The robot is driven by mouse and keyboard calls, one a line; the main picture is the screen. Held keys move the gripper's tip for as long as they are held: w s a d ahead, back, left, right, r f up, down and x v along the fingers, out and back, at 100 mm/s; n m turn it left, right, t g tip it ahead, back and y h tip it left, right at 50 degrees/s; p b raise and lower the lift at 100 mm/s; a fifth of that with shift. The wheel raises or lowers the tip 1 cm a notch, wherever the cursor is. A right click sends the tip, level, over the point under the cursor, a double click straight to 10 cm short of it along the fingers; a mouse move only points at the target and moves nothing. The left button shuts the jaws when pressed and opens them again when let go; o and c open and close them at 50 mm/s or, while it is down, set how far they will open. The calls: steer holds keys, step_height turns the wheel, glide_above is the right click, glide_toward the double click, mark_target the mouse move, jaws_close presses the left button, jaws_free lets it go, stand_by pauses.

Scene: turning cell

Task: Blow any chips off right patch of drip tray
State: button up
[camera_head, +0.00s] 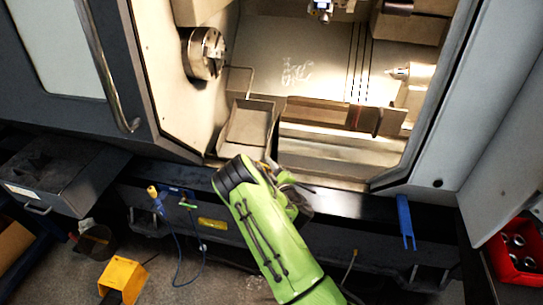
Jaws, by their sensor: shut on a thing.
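My gripper (287,184) is at the end of my green arm, at the lathe's front sill, mostly hidden behind my wrist. It is shut on a thin dark tool (303,188), of which little shows. A shallow beige tray (249,128) stands inside the lathe opening, up and left of my gripper. A long pale trough (335,158) runs along the lower opening to its right. I cannot tell which of these is the drip tray. Pale curly marks (297,73), perhaps chips, show on the sloped sheet behind. No chips can be made out on the tray or trough.
The chuck (206,53) is at the left of the opening and the tailstock (400,73) at the right. A brown rail (345,114) crosses between. A blue fork-shaped tool (405,220) hangs in front. A red bin (518,250) and yellow box (123,277) stand below.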

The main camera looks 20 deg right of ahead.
steer(key=w+d+p, duration=0.3)
steer(key=d, duration=0.5)
steer(key=shift+d+f+p, duration=0.25)
steer(key=shift+f+p, duration=0.1)
stand_by(0.4)
steer(key=shift+w, duration=0.1)
stand_by(0.3)
steer(key=o, duration=0.5)
steer(key=shift+c, duration=1.2)
steer(key=s+a, duration=0.4)
steer(key=a, duration=0.6)
steer(key=s+a, duration=0.5)
steer(key=a, duration=0.4)
steer(key=shift+s+a, duration=0.15)
steer(key=shift+a, duration=0.25)
